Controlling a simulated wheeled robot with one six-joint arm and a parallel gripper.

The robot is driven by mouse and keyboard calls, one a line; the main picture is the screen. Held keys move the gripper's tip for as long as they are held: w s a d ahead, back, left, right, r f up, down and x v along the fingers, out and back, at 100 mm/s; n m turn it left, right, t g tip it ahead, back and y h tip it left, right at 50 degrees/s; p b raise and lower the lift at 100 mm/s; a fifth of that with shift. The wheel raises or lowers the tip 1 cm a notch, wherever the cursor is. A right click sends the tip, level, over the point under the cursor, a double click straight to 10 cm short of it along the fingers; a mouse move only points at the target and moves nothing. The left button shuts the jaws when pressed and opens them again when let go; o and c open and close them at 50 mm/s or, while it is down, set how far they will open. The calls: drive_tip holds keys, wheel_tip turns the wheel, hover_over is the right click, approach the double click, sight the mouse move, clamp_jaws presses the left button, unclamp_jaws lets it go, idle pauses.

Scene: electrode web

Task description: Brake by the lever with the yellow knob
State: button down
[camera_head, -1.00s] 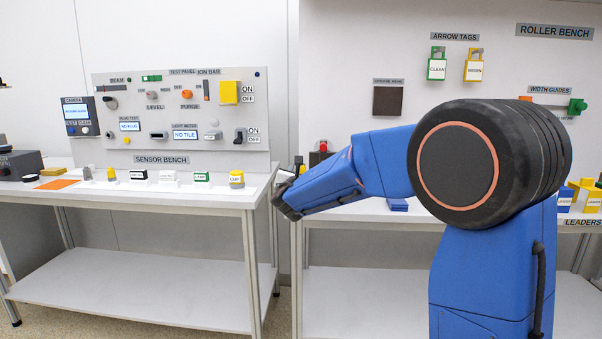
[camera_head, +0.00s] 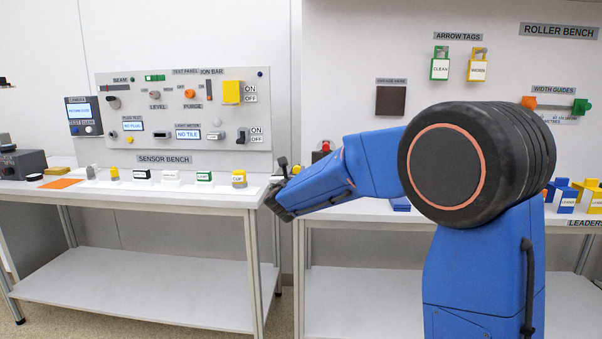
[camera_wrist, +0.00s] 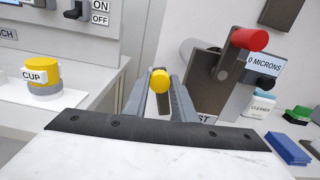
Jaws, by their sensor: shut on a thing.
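The yellow knob (camera_wrist: 160,80) shows in the middle of the wrist view, between the two grey fingers of my gripper (camera_wrist: 161,92). My gripper is shut on it. In the head view my wrist is low between the two benches, and the fingers and yellow knob cannot be made out clearly.
A display reading "0 MICRONS" (camera_wrist: 264,68) is behind the red-knobbed lever. A yellow and grey CUP block (camera_wrist: 42,77) stands on the sensor bench at left. A blue block (camera_wrist: 287,147) lies at right.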

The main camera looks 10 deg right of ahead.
drive_tip(key=shift+w+a+f+n, duration=0.1)
drive_tip(key=shift+a+f+n, duration=0.1)
drive_tip(key=shift+a+n, duration=0.35)
drive_tip(key=shift+d, duration=0.15)
drive_tip(key=c, duration=1.5)
unclamp_jaws()
drive_tip(key=shift+o, duration=0.2)
drive_tip(key=v, duration=1.7)
drive_tip(key=shift+s, duration=0.2)
